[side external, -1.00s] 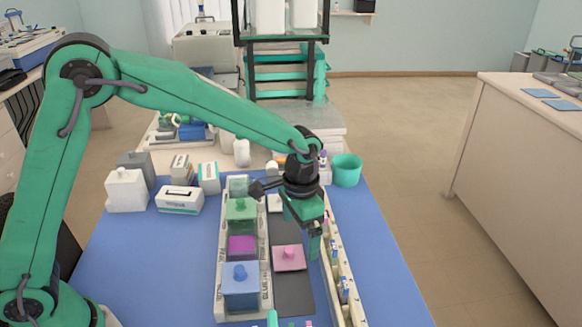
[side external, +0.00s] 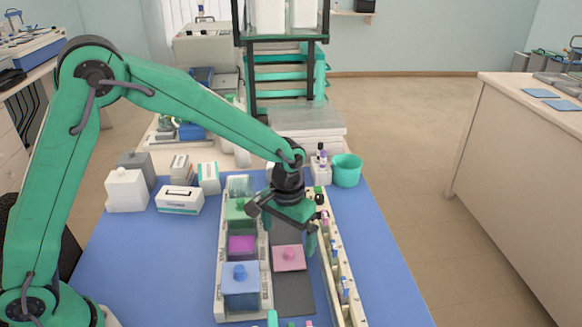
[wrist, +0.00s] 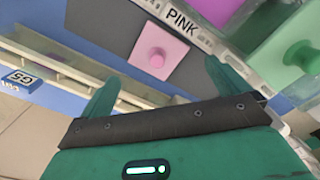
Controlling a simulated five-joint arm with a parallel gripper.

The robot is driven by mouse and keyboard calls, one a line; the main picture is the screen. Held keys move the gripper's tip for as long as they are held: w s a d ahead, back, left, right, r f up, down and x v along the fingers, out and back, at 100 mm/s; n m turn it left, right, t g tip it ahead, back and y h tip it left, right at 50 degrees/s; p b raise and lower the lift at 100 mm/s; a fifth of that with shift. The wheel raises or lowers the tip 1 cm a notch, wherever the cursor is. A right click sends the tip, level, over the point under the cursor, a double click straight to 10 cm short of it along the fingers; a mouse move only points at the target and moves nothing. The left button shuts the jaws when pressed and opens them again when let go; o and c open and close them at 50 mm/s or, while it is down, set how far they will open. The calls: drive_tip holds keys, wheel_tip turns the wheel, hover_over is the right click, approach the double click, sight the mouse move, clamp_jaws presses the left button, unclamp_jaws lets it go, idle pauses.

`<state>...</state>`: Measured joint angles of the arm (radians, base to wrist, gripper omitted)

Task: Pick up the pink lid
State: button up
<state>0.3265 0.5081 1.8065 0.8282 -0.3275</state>
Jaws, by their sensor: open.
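The pink lid (side external: 289,258) is a flat square with a round knob. It lies on the dark grey strip between the jar rack and the long cream rack. My gripper (side external: 292,236) is above and behind it in the side view, apart from it. In the wrist view the lid (wrist: 158,50) shows upper centre, beyond and between the two green fingers of my gripper (wrist: 160,85). The fingers are spread with nothing between them. The jar with purple-magenta contents (side external: 242,246) has no lid on it, and a PINK label (wrist: 182,20) shows beside the lid.
The jar rack (side external: 222,290) holds a blue-lidded jar (side external: 240,287) and a green-lidded jar (side external: 239,209) left of the lid. The cream rack (side external: 345,290) with small bottles is close on the right. The dark strip (side external: 293,295) is bare in front of the lid.

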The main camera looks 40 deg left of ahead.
sight(288, 250)
drive_tip(key=shift+f, duration=0.2)
drive_tip(key=shift+s+d+f, duration=0.1)
drive_tip(key=shift+d+f, duration=0.05)
drive_tip(key=shift+f, duration=2.35)
drive_tip(key=shift+c, duration=0.4)
drive_tip(key=c, duration=0.5)
